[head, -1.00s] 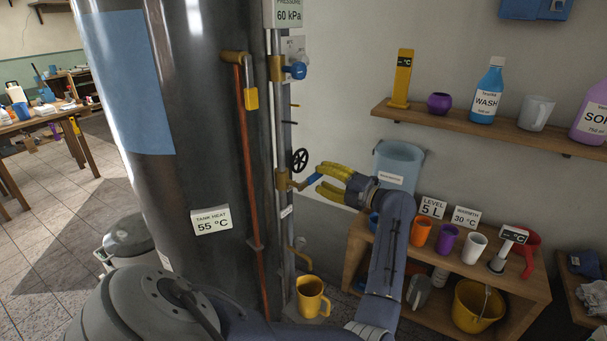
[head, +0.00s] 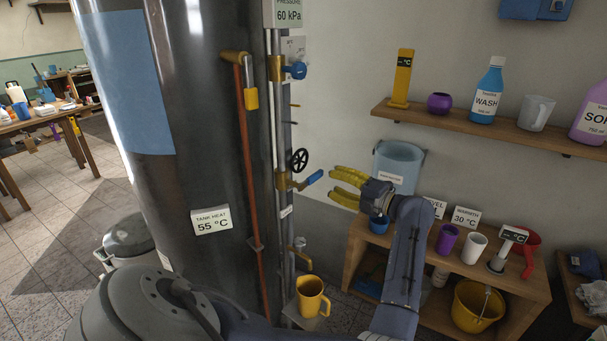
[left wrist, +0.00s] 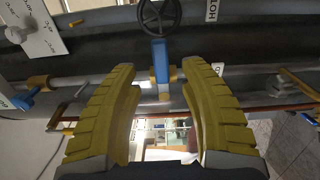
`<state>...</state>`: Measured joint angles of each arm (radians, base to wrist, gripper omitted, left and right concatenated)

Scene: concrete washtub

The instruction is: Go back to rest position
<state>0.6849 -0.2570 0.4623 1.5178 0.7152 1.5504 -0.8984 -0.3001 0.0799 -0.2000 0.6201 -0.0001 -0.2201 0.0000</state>
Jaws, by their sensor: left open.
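My left gripper (head: 346,187) has yellow fingers and is open and empty. In the head view it hangs in the air just right of the blue-handled lever (head: 312,178) on the tank's pipe, with a gap between them. The left wrist view shows the open fingers (left wrist: 160,95) spread, with the blue lever (left wrist: 160,58) beyond and between their tips. My left forearm (head: 405,260) covers part of the low wooden shelf. My right gripper is not seen in either view.
A steel tank (head: 190,130) stands at left. A yellow jug (head: 311,296) stands below the pipes. The low shelf (head: 520,282) holds a purple cup (head: 446,238) and a white cup (head: 474,246). A wall shelf (head: 550,138) holds bottles. A pale blue bucket (head: 402,158) is behind the gripper.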

